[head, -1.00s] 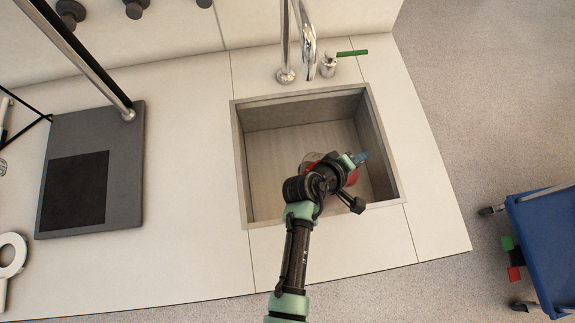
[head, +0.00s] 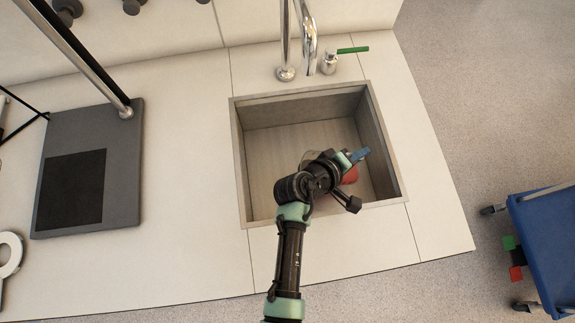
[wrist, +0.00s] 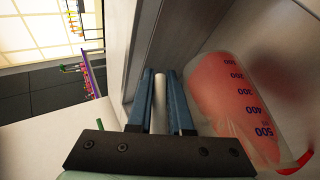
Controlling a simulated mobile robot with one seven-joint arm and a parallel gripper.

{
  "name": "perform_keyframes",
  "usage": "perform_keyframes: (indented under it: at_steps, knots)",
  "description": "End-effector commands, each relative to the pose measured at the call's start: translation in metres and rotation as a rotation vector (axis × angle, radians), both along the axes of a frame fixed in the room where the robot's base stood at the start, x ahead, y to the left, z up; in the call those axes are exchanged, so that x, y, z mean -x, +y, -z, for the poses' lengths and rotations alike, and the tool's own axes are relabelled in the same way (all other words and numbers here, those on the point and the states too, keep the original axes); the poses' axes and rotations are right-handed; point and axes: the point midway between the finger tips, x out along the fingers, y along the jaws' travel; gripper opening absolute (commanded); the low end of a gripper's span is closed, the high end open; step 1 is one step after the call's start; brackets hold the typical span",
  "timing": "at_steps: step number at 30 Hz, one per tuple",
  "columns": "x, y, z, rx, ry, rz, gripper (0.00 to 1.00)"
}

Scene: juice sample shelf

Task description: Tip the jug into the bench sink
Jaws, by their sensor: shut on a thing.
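The jug (wrist: 235,105) is clear, with blue volume marks and red liquid inside. In the wrist view it lies right of my fingers, tilted, and red shows at its lower right edge. My gripper (wrist: 159,90) is shut on the jug's pale upright handle between its blue fingers. In the head view my gripper (head: 360,156) is over the right part of the bench sink (head: 300,142), a grey rectangular basin. The jug shows there as a patch of red (head: 350,176), mostly hidden under my wrist. I cannot tell whether liquid is running out.
A chrome faucet (head: 286,72) and a green-handled tap (head: 330,62) stand behind the sink. A grey plate with a dark square (head: 70,190) and a metal post is on the left bench. A blue cart (head: 548,240) stands on the floor at right. Bare counter lies left of the sink.

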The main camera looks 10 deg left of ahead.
Motion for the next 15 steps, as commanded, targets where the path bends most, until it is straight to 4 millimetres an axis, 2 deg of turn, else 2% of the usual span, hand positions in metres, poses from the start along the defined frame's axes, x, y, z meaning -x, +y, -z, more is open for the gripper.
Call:
perform_keyframes:
  at_steps: [15]
  knots:
    - [0.0005, 0.0027, -0.0056, 0.034, -0.015, 0.000, 0.00]
